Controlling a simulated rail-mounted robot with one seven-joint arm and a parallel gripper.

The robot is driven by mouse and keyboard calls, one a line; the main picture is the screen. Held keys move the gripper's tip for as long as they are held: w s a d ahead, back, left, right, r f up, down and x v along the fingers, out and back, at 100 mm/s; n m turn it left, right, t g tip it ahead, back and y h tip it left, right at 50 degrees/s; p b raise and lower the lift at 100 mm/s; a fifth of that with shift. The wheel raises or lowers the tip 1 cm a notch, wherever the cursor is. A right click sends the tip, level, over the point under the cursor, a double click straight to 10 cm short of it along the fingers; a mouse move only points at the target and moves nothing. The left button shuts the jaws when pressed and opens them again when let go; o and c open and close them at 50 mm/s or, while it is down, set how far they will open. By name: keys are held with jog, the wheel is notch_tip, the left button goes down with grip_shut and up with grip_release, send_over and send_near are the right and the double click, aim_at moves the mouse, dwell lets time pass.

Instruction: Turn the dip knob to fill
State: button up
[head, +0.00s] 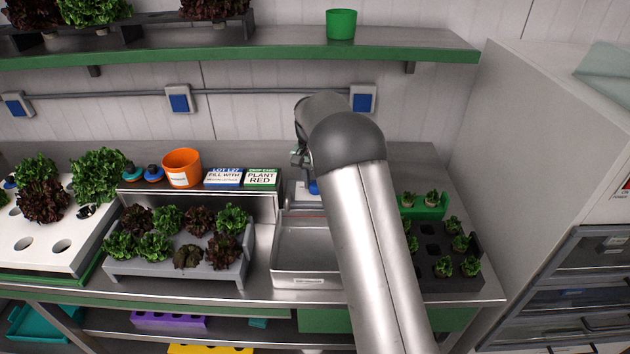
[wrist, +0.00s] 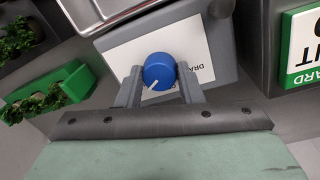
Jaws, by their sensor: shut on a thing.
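The dip knob (wrist: 159,70) is a round blue knob with a white pointer line, on a grey box with a white label (wrist: 118,55). In the wrist view the pointer line aims to the lower left of the picture. The label shows only part of its lettering, "DRA", to the right of the knob. My gripper (wrist: 160,84) is shut on the knob, one finger on each side of it. In the head view a bit of blue (head: 313,187) shows beside my arm, which hides most of the box and the gripper.
A metal basin (head: 306,281) stands on the bench in front of the box. A grey lettuce tray (head: 180,268) is to its left, and a dark seedling tray (head: 450,284) to its right. Signs (head: 262,178) and an orange pot (head: 182,160) stand behind.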

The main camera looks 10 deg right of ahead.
jog(key=shift+r, duration=0.15)
dwell(0.4)
jog(key=o, duration=1)
jog(key=r, duration=1.1)
jog(key=a+r, duration=0.1)
jog(key=r, duration=0.5)
jog(key=shift+w+r, duration=0.15)
jog(key=shift+w, duration=0.1)
jog(key=s+d+r+n, duration=0.1)
jog(key=s+d, duration=0.1)
jog(key=s, duration=0.8)
jog(key=s+f+n, duration=0.1)
jog(key=s+f, duration=0.3)
jog(key=s, duration=0.6)
jog(key=s+f+n, duration=0.2)
jog(key=s+f, duration=0.2)
jog(key=s, duration=0.6)
jog(key=s+a+f+n, duration=0.1)
jog(key=s+f, duration=0.3)
jog(key=s, duration=0.7)
jog(key=shift+f+n+t+y, duration=0.3)
jog(key=shift+n+t, duration=0.1)
jog(key=shift+n, duration=0.2)
